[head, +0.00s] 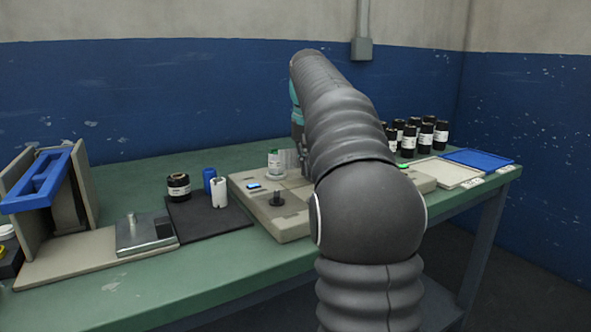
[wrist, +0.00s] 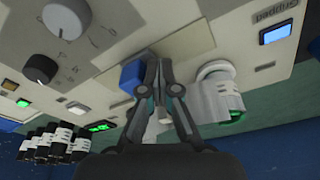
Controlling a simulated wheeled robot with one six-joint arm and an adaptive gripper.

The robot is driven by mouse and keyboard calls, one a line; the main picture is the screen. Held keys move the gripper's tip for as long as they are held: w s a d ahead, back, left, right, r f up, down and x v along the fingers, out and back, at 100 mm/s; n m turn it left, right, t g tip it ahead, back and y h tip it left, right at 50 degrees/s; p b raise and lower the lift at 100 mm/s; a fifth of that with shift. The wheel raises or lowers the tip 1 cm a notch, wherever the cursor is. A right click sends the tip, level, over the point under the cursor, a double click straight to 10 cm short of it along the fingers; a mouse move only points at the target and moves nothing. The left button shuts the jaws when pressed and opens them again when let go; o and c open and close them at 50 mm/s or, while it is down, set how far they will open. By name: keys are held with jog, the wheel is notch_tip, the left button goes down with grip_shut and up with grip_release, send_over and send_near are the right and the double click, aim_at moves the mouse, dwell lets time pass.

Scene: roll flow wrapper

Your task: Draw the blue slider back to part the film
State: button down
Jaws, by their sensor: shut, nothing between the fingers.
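The blue slider (wrist: 133,74) is a small blue block on the beige wrapper in the wrist view. My gripper (wrist: 161,68) is shut and empty, its fingertips close together just right of the slider; I cannot tell whether they touch it. In the head view my arm hides the slider and most of the gripper. The film cannot be made out clearly.
The wrapper (head: 285,229) has a black knob (head: 276,198) and a blue-lit button (wrist: 275,33).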

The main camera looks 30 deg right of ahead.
jog(key=shift+w+d+p, duration=0.1)
jog(key=shift+d+p, duration=0.85)
jog(key=shift+d, duration=1.4)
jog(key=shift+a, duration=0.65)
jog(key=shift+r, duration=4)
